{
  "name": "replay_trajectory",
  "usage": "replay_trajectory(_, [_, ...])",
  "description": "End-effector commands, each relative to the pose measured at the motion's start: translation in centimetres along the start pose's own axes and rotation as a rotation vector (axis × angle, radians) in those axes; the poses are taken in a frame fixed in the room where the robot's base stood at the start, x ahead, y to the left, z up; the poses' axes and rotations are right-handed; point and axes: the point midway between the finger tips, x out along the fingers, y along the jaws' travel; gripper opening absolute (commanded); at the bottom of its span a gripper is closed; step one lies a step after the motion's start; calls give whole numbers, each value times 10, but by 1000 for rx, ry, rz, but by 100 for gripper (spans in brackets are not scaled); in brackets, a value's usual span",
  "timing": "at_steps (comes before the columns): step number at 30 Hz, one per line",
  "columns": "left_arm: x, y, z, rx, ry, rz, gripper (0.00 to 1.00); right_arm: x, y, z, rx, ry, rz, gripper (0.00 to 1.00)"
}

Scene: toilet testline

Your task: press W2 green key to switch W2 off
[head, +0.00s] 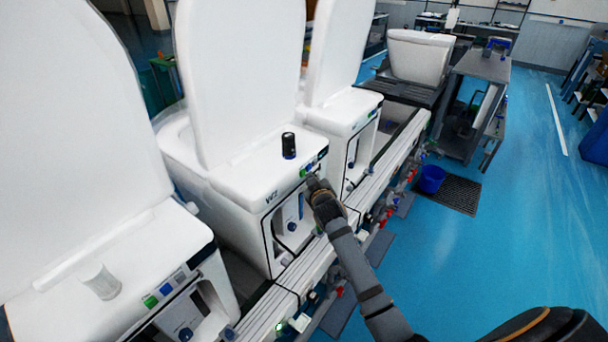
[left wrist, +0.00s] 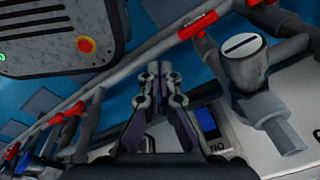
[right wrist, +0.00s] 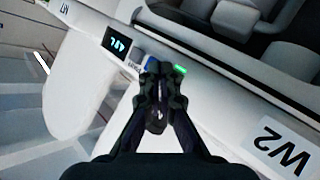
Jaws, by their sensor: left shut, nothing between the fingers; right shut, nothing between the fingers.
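The W2 toilet (head: 235,190) stands mid-row in the head view, with its W2 label (head: 271,197) on the front edge. Its green key (head: 303,173) is on the front panel edge and glows green in the right wrist view (right wrist: 180,70). My right gripper (head: 312,181) is shut and empty, its tips close by the green key. In the right wrist view the tips (right wrist: 156,72) overlap the panel just left of the green key, near a blue key (right wrist: 151,63); contact cannot be told. My left gripper (left wrist: 155,72) is shut and empty, outside the head view.
A black cylinder (head: 289,145) stands on W2's top. A nearer toilet (head: 120,260) has its own green key (head: 150,301) and a white cylinder (head: 100,282). Pipes with red valves (left wrist: 197,26) lie near my left gripper. Blue floor (head: 450,250) is open at right.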

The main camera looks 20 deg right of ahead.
Motion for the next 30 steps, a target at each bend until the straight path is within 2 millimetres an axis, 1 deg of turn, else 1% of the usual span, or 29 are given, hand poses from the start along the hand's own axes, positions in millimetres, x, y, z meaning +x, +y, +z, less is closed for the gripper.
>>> replay_trajectory(4, [-1, 0, 0, 0, 0, 0, 0, 4, -3, -4, 2, 1, -1, 0])
replay_trajectory(30, [-1, 0, 0, 0, 0, 0, 0, 8, -6, -6, 0, 1, 0, 0])
